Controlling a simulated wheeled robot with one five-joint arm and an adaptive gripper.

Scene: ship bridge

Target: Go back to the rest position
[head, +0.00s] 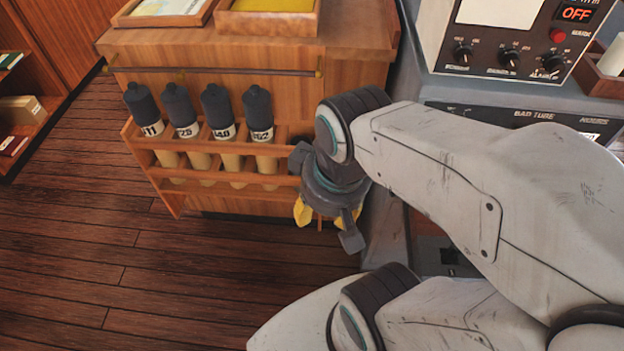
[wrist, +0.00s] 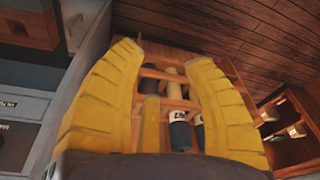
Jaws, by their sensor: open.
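My gripper (head: 328,215) hangs at the right end of the wooden rack (head: 172,190) in the head view, with its yellow fingertips pointing down. In the wrist view the two yellow fingers of my gripper (wrist: 168,62) stand apart with nothing held between them. Beyond them lie the rack's slats (wrist: 165,102) and dark-capped tubes (wrist: 180,134), partly hidden by the fingers. My arm reaches in from the right of the head view. I cannot tell whether my gripper touches the rack.
Several capped, numbered tubes (head: 215,110) stand in the rack on the wooden cabinet (head: 350,75). A grey console (head: 500,88) with knobs is at the right. A low shelf (head: 25,120) is at the far left. The plank floor (head: 90,255) is clear.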

